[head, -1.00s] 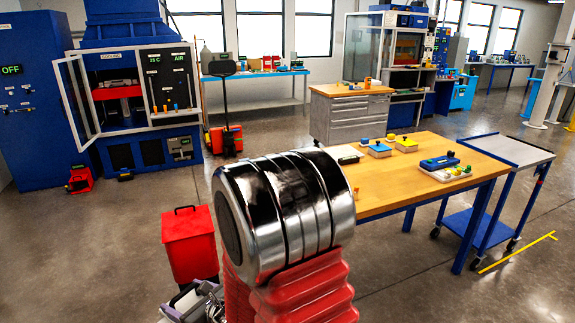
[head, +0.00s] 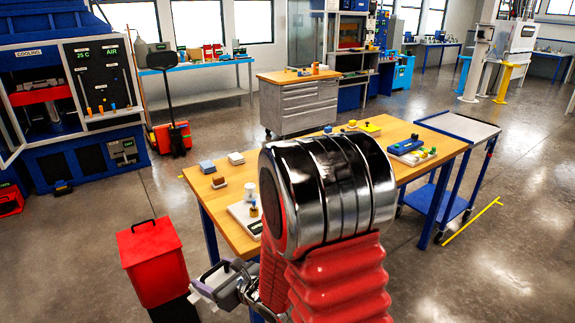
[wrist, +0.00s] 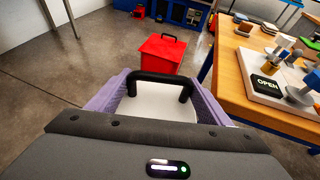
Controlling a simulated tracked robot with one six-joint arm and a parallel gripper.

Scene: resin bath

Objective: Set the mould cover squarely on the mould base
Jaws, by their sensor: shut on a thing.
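My gripper (wrist: 160,82) has purple fingers closed around a white piece with a black bar handle (wrist: 158,82), which looks like the mould cover. It is held in the air beside the wooden bench (head: 195,182), over the floor side. In the head view my gripper (head: 222,280) is at the lower left, partly hidden by my arm, and the cover's shape is unclear there. A white board (wrist: 272,58) with upright fittings and a black "OPEN" sign (wrist: 268,84) lies on the bench. I cannot pick out the mould base for certain.
Small blocks, including a blue one (head: 207,166), sit on the bench. A blue cart (head: 455,125) adjoins its right end. Open floor lies left and right.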

